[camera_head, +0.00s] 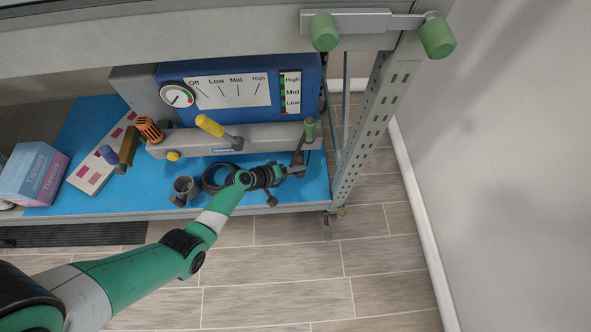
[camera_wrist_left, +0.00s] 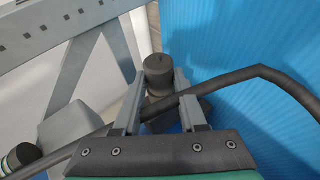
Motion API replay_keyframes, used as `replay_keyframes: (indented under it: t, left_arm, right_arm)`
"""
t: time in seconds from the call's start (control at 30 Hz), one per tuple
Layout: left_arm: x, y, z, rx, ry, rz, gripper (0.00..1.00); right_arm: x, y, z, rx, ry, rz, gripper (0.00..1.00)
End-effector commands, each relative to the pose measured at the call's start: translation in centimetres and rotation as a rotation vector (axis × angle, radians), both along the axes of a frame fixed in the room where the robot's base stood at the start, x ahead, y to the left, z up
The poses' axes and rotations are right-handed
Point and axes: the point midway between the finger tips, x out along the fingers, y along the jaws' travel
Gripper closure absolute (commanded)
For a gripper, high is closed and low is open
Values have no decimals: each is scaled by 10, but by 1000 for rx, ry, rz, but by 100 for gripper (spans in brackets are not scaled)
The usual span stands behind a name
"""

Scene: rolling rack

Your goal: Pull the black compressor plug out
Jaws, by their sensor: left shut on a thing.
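My left gripper (camera_head: 296,170) reaches in low at the right end of the blue shelf, just below the grey manifold bar. In the left wrist view, the black compressor plug (camera_wrist_left: 158,72) is a dark cylinder with a stepped cap. It sits between the two grey fingers of my left gripper (camera_wrist_left: 156,84), which are shut on it. A black cable (camera_wrist_left: 222,81) crosses close to the plug between the fingers. The plug is too small to make out in the head view. I cannot tell whether it is still seated in a socket. My right gripper is not in view.
The blue control panel (camera_head: 225,118) has a dial; the manifold bar (camera_head: 235,141) carries yellow, green and orange handles. A black coil (camera_head: 212,184) and a grey fitting (camera_head: 185,188) lie left of my gripper. The rack post (camera_head: 372,118) stands close right. The floor in front is clear.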

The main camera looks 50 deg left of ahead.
Motion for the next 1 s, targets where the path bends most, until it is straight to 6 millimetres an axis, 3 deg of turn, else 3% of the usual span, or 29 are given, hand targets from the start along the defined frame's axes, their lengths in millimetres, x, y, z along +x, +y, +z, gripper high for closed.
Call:
replay_keyframes:
  t: [0.03,0.13,1.0]
  left_arm:
    - [0,0,0,0,0,0,83]
    - [0,0,0,0,0,0,100]
    - [-20,-25,1,0,0,-1,100]
  right_arm:
    - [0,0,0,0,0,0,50]
    - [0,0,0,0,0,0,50]
    - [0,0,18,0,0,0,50]
